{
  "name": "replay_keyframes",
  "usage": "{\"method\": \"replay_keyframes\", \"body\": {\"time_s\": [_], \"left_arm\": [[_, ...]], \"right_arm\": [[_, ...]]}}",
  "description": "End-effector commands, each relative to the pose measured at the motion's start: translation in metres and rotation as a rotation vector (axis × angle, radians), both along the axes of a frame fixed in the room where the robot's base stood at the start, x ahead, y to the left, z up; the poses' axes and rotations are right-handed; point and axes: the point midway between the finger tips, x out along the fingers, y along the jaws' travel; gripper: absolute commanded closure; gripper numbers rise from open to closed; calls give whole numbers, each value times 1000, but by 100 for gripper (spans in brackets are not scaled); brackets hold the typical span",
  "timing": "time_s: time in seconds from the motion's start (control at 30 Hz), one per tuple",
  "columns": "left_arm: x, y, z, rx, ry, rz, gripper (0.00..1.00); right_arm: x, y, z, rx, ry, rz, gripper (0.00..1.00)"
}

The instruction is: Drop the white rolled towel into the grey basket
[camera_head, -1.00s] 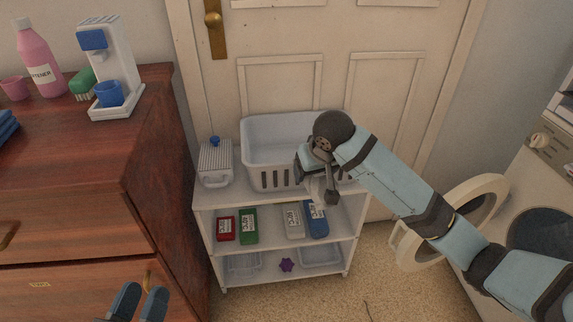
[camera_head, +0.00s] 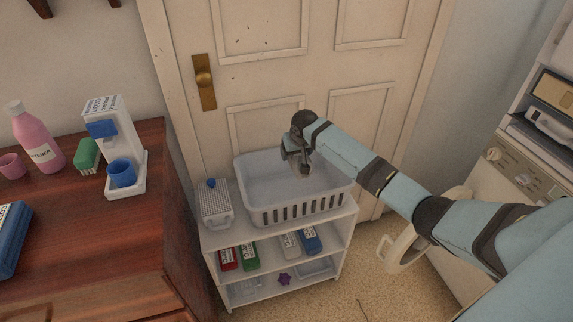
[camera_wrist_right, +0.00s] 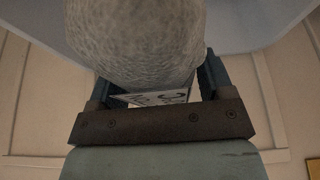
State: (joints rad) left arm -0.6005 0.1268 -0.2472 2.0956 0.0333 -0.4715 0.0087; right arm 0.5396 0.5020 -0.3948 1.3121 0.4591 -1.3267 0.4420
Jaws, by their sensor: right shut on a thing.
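The grey basket (camera_head: 262,211) stands on the top shelf of a white shelf unit in the head view. It has slotted sides and an open top. My right gripper (camera_head: 297,160) is over the basket, towards its right back part. It is shut on the rolled towel (camera_wrist_right: 140,45), which fills the upper middle of the right wrist view between the fingers. In the head view only a small pale part of the towel (camera_head: 303,168) shows under the gripper. A printed label shows near the towel in the wrist view. My left gripper is not in view.
A small grey caddy (camera_head: 215,205) stands left of the basket on the shelf unit (camera_head: 340,222). Several packages (camera_head: 290,245) lie on the shelf below. A wooden dresser (camera_head: 110,225) is at left, a door (camera_head: 265,60) behind, a washing machine (camera_head: 500,175) at right.

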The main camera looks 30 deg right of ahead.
Motion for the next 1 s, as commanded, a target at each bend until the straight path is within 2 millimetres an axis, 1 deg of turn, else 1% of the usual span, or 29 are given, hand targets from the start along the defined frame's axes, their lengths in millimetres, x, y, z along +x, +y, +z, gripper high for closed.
{"method": "replay_keyframes", "body": {"time_s": [0.03, 0.1, 0.27, 0.5, 0.7, 0.8, 1.0], "left_arm": [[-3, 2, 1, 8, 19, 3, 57], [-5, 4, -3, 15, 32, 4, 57], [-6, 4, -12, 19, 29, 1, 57], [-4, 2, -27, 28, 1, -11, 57], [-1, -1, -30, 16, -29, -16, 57], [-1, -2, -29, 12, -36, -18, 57], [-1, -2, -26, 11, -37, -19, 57]], "right_arm": [[1, -6, 3, -2, 1, -6, 54], [2, -10, 0, -3, 0, -10, 54], [2, -12, -11, -3, -1, -11, 54], [2, -12, -39, -3, -1, -11, 54], [2, -11, -59, -3, -1, -11, 54], [2, -11, -62, -3, -1, -11, 54], [2, -11, -60, -3, -1, -11, 54]]}}
